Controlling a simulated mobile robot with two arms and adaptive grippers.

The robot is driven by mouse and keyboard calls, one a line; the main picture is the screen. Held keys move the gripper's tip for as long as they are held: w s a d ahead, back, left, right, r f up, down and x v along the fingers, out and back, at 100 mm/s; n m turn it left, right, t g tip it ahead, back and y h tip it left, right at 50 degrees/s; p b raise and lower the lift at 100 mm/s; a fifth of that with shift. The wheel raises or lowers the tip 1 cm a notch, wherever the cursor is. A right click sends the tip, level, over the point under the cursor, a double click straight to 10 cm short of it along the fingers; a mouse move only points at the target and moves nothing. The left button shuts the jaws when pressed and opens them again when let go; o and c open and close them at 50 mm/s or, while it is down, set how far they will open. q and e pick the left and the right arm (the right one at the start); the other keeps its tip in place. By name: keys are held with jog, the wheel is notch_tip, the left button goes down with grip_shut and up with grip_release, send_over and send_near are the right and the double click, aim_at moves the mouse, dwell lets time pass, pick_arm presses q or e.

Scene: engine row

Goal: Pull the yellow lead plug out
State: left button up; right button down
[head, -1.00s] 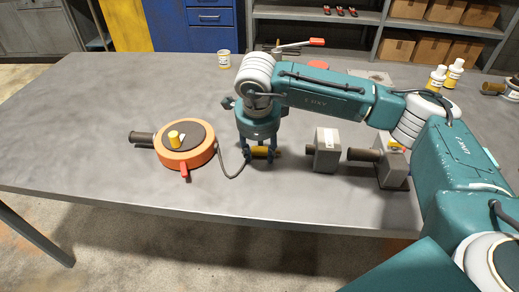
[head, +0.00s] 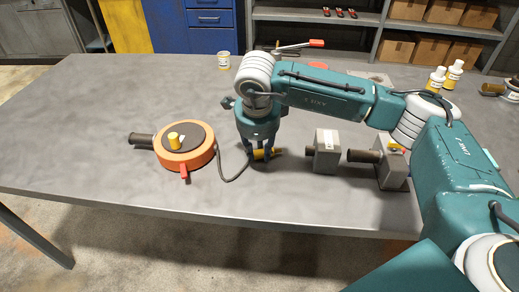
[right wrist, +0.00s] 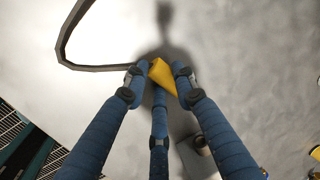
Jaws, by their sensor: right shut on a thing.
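The yellow lead plug (head: 263,154) is between the fingers of my right gripper (head: 261,160), low over the table. The right wrist view shows the plug (right wrist: 163,75) pinched at the fingertips (right wrist: 158,76) and lying at a slant. A dark cable (head: 234,177) runs from the plug's left side to an orange reel (head: 186,150). To the right stands a grey socket block (head: 327,155) with a dark round port facing the plug. A gap shows between plug and port. My left gripper is not in view.
Another grey block (head: 394,172) with a dark cylinder stands further right, partly behind my right arm. A white cup (head: 224,60) and yellow-white bottles (head: 436,79) stand toward the back. The table's front left (head: 110,185) is clear.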

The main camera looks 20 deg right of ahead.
aim_at(258, 154)
jog(key=shift+r, duration=0.35)
jog(key=shift+w+p+v, duration=0.25)
jog(key=shift+p+v, duration=0.45)
jog(key=shift+v, duration=0.35)
jog(key=shift+r, duration=0.35)
jog(key=shift+d+r+p, duration=0.1)
jog(key=shift+r+p, duration=0.4)
jog(key=shift+r, duration=0.2)
jog(key=shift+r+p, duration=0.5)
jog(key=shift+r, duration=0.6)
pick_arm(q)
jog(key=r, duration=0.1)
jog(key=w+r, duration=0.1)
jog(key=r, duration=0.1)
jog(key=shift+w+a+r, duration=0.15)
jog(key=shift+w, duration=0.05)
pick_arm(e)
jog(key=shift+f, duration=0.2)
